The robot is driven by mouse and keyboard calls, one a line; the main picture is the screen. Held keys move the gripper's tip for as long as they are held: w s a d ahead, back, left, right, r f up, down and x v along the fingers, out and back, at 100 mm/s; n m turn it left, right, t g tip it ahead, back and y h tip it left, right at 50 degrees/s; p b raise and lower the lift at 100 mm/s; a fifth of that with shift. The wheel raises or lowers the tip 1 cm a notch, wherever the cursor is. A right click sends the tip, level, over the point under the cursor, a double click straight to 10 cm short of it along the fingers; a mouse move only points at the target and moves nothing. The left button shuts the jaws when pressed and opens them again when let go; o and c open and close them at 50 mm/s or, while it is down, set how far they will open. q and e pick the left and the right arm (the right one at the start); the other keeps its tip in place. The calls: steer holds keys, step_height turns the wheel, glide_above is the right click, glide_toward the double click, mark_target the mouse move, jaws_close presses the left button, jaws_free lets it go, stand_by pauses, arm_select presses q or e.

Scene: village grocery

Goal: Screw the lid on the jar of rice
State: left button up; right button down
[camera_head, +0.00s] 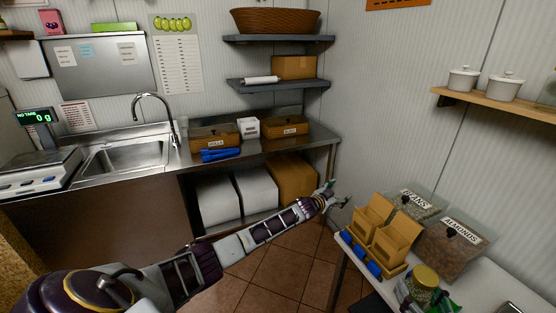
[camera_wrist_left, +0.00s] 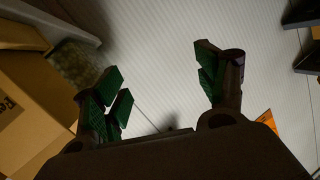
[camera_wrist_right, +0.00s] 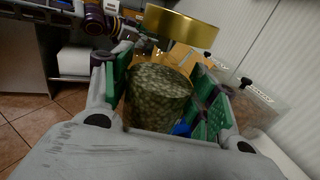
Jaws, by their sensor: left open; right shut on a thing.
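The jar of rice (camera_wrist_right: 158,95) stands between the fingers of my right gripper (camera_wrist_right: 160,105) in the right wrist view. Its contents look grainy and greenish-brown. A gold lid (camera_wrist_right: 180,28) shows above the contents; I cannot tell whether it is seated or threaded. In the head view, the lid (camera_head: 426,275) is at the jar's top, low on the right. My right gripper is shut on the jar. My left gripper (camera_head: 336,197) is open and empty, well left of the jar and higher in the picture. Its spread fingers (camera_wrist_left: 163,90) show in the left wrist view.
Cardboard bins (camera_head: 392,245), a beans container (camera_head: 415,203) and an almonds container (camera_head: 452,248) stand on the white table (camera_head: 480,280) around the jar. A steel counter with a sink (camera_head: 135,155) and shelves is at the back. Tiled floor (camera_head: 275,275) lies between.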

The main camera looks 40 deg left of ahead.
arm_select(q)
steer(key=s+a+f+n+g+y, duration=0.1)
steer(key=s+a+f, duration=0.15)
steer(key=f, duration=0.45)
steer(key=s+a+f+g+y, duration=0.1)
steer(key=s+f, duration=0.3)
steer(key=f, duration=0.3)
steer(key=s+a+f+n+g, duration=0.1)
steer(key=s+a+f, duration=0.15)
steer(key=f, duration=0.45)
steer(key=s+f+n+g+y, duration=0.1)
steer(key=s+f+g, duration=0.3)
steer(key=s+f, duration=1.5)
steer(key=s+f+g, duration=0.2)
steer(key=s+f, duration=0.5)
steer(key=s, duration=0.8)
steer(key=s+d+f+g, duration=0.1)
steer(key=s+f+g, duration=0.2)
steer(key=s+f, duration=0.4)
steer(key=s+f+g+y, duration=0.1)
steer(key=s+f, duration=0.6)
steer(key=s, duration=1.8)
steer(key=shift+d+f+n+g, duration=0.15)
steer(key=shift+d+n+g, duration=0.15)
steer(key=shift+g, duration=0.5)
arm_select(e)
steer(key=shift+r, duration=0.1)
